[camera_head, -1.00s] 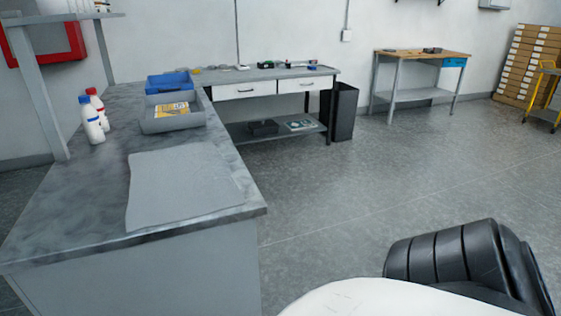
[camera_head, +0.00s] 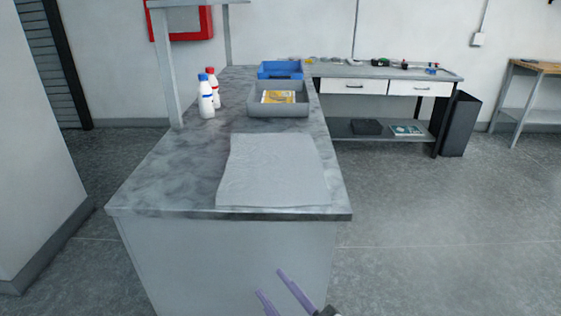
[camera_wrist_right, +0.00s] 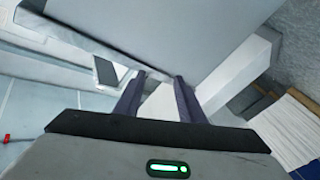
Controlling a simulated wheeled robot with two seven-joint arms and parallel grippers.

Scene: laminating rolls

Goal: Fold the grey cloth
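The grey cloth (camera_head: 273,170) lies flat and spread out on the near end of the marbled grey counter (camera_head: 165,185) in the head view. Its near edge is close to the counter's front edge. My right gripper (camera_head: 273,285) shows at the bottom of the head view, in front of the counter and apart from the cloth. Its two purple fingers are spread with nothing between them. The right wrist view also shows the right gripper (camera_wrist_right: 157,78) with its fingers apart and empty. My left gripper is not in view.
A grey tray (camera_head: 262,110) with a yellow packet, a blue bin (camera_head: 268,70) and two white bottles (camera_head: 207,95) stand farther back on the counter. A shelf post (camera_head: 168,85) rises at its left edge. A black waste bin (camera_head: 459,125) stands right. Floor right of the counter is clear.

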